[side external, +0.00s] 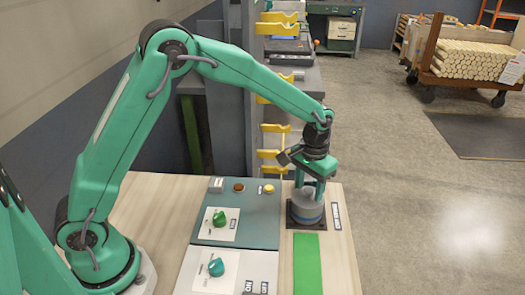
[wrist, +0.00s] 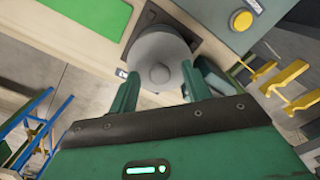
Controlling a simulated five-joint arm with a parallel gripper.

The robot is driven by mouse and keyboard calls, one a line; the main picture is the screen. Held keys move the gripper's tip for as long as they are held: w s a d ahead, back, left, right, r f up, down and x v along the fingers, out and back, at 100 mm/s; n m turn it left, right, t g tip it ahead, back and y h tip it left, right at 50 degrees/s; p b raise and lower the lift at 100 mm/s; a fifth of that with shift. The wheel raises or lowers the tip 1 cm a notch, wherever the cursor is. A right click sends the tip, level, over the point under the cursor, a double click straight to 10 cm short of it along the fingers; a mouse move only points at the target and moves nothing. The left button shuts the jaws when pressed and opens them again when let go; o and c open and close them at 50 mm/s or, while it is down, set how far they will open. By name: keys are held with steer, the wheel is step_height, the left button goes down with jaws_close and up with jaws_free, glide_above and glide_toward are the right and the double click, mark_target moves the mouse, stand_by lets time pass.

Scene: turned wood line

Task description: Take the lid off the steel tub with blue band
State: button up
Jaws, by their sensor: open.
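The steel tub with blue band (side external: 306,211) stands upright on a dark square base at the right part of the table. Its grey round lid (wrist: 158,50) with a small knob (wrist: 160,73) is on top in the wrist view. My gripper (side external: 313,192) points down over the tub from above. In the wrist view my gripper (wrist: 156,82) is open, with one finger on each side of the lid. Whether the fingers touch the lid I cannot tell. The band is hidden in the wrist view.
A green rectangle (side external: 307,262) lies in front of the tub. A control panel (side external: 250,212) with a green knob (side external: 219,219), a teal knob (side external: 216,267) and buttons is to its left. Yellow brackets (side external: 271,154) stand behind. The floor to the right is open.

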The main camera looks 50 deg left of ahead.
mark_target(310, 191)
steer(key=c, duration=1)
jaws_close()
steer(key=shift+r, duration=0.1)
steer(key=shift+r, duration=0.55)
steer(key=r, duration=0.3)
steer(key=shift+s+d+r, duration=0.1)
steer(key=shift+d, duration=0.1)
steer(key=s+d+r, duration=0.6)
steer(key=s+d, duration=0.2)
steer(key=shift+r, duration=0.25)
